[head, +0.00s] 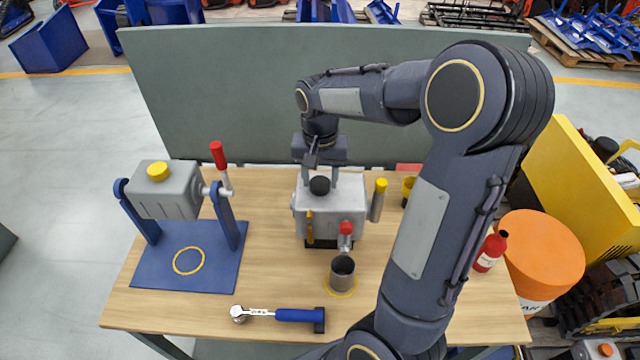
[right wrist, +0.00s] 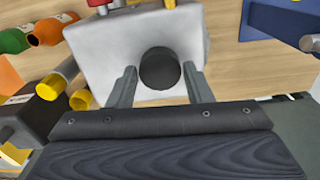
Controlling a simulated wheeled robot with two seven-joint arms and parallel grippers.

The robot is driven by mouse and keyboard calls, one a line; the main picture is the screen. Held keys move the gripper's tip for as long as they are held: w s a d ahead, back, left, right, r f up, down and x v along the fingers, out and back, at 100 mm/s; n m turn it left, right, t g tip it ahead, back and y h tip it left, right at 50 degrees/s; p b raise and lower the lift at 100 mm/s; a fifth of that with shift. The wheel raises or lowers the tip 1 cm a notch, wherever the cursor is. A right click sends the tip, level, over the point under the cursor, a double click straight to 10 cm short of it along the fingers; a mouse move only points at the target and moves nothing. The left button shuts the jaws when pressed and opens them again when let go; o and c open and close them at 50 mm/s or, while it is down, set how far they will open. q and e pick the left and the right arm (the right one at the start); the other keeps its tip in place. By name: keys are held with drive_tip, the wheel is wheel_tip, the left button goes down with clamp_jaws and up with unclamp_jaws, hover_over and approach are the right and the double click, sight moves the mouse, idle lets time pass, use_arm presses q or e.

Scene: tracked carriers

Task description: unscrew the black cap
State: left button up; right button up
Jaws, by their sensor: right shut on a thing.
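The black cap (head: 319,186) sits on top of the grey metal housing (head: 347,208) at the middle of the table. In the right wrist view the round black cap (right wrist: 160,69) shows between the two fingers, above the pale housing (right wrist: 118,45). My right gripper (head: 321,181) reaches down from above and is shut on the cap, one finger on each side. The finger contact itself is hard to see. My left gripper is not in view.
A red-knobbed tap (head: 345,229) stands at the housing's front above a metal cup (head: 343,275). A yellow-topped cylinder (head: 378,200) is close on the right. A blue stand (head: 143,268) is left, a blue-handled ratchet (head: 290,315) in front. A green-grey panel (head: 220,90) rises behind.

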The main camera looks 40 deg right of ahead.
drive_tip(key=shift+n, duration=1.1)
drive_tip(key=n, duration=0.4)
drive_tip(key=shift+n, duration=0.3)
drive_tip(key=n, duration=0.5)
drive_tip(key=o, duration=0.8)
drive_tip(key=shift+c, duration=0.2)
